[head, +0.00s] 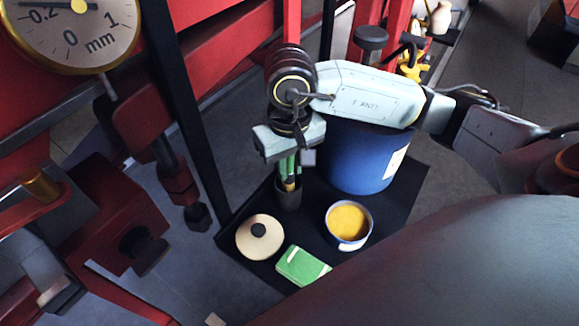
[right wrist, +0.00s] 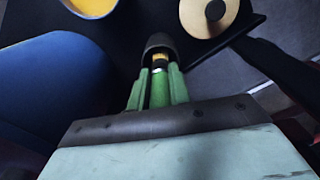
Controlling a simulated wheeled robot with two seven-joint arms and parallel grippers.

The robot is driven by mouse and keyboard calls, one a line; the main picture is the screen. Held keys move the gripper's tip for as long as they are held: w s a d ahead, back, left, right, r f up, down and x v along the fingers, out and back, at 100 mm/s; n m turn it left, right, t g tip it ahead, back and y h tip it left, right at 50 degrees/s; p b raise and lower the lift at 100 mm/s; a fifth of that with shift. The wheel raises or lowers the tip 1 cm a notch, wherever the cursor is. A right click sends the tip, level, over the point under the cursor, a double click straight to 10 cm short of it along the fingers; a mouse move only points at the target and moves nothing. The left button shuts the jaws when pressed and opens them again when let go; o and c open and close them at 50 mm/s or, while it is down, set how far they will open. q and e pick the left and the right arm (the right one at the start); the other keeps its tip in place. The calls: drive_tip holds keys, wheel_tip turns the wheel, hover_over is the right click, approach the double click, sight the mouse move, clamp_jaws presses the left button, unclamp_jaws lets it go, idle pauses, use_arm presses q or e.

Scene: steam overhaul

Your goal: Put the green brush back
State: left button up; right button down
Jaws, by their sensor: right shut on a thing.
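My right gripper (head: 288,172) is shut on the green brush (right wrist: 160,88), pointing down over the black tray. In the right wrist view, the green handle shows between the two fingers (right wrist: 158,92). Its yellowish ferrule end (head: 290,185) points down into the mouth of a small dark cup (head: 288,198). The cup also shows in the right wrist view (right wrist: 159,42). The brush's lower end is hidden by the cup, and I cannot tell how deep it reaches. My left gripper is not in view.
On the black tray (head: 398,195) stand a blue drum (head: 352,165) close right of the cup, an open tin of yellow stuff (head: 348,222), a beige round lid (head: 250,243) with a dark knob, and a green-and-white block (head: 303,266). Red machinery (head: 225,50) and a dial gauge (head: 75,22) are left.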

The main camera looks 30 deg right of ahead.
drive_tip(key=c, duration=1.7)
unclamp_jaws()
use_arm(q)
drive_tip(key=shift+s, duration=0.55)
use_arm(e)
drive_tip(key=o, duration=0.4)
wheel_tip(320, 180, up, 11)
drive_tip(key=p, duration=0.5)
drive_tip(key=shift+r, duration=0.55)
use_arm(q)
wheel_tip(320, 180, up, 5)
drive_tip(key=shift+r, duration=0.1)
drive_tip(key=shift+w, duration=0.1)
